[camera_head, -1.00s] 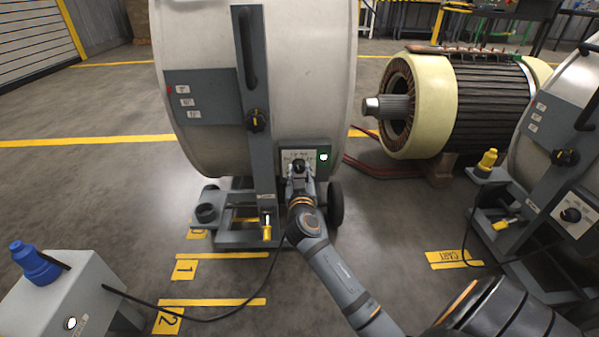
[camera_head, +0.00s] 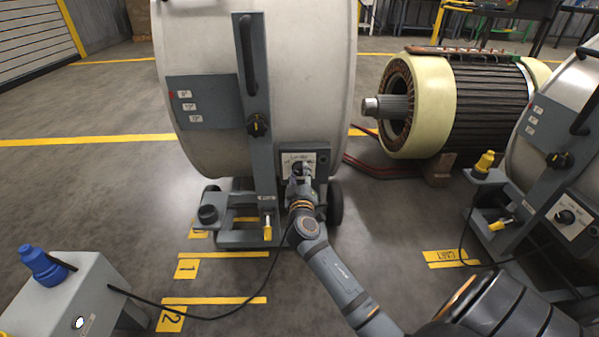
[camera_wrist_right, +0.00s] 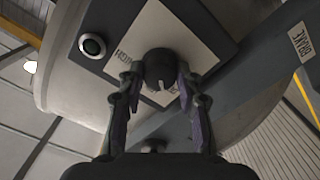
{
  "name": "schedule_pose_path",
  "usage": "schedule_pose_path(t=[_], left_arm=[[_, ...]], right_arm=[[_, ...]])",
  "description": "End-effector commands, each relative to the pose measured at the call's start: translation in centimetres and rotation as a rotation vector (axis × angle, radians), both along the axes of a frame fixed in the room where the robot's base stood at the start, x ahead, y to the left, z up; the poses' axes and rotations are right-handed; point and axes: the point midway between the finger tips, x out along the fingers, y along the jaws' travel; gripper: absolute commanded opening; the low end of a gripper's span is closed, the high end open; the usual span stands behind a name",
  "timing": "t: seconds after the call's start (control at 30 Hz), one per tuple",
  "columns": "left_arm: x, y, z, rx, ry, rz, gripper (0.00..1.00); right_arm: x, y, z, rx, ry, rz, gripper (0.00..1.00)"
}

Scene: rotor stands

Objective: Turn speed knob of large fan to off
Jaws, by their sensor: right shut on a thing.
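The large fan (camera_head: 300,70) is a big pale drum on a grey wheeled stand. Its control panel (camera_head: 321,158) sits low on the front, with a white label plate. The dark speed knob (camera_wrist_right: 159,68) with a pale pointer line shows in the wrist view, between the fingers. My right gripper (camera_wrist_right: 158,85) is shut on the knob, one finger on each side. In the head view the right gripper (camera_head: 300,177) reaches the panel from below and hides part of the knob. A round light or button (camera_wrist_right: 92,46) on the panel looks unlit. My left gripper is not in view.
A second fan (camera_head: 560,110) with a similar panel stands at the right. A motor rotor (camera_head: 480,100) lies behind. A grey box (camera_head: 75,300) with a blue plug (camera_head: 40,265) is at lower left, its black cable crossing the floor.

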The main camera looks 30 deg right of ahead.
Motion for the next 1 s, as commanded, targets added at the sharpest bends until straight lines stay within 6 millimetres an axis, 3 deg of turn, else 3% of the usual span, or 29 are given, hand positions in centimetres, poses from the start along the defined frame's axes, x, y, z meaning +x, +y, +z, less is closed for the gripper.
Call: schedule_pose_path(t=[0.33, 0.87, 0.9, 1.0], left_arm=[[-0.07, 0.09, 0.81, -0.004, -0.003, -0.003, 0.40], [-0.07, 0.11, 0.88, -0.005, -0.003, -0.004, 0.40], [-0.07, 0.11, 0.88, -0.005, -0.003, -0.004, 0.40], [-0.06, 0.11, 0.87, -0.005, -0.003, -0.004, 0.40]], right_arm=[[0.00, 0.04, 0.01, -0.123, 0.076, 0.001, 0.03], [0.00, 0.04, -0.07, -0.148, 0.092, 0.001, 0.03], [0.00, 0.04, -0.07, -0.148, 0.092, 0.001, 0.36], [-0.01, 0.03, -0.07, -0.147, 0.091, 0.001, 0.50]])
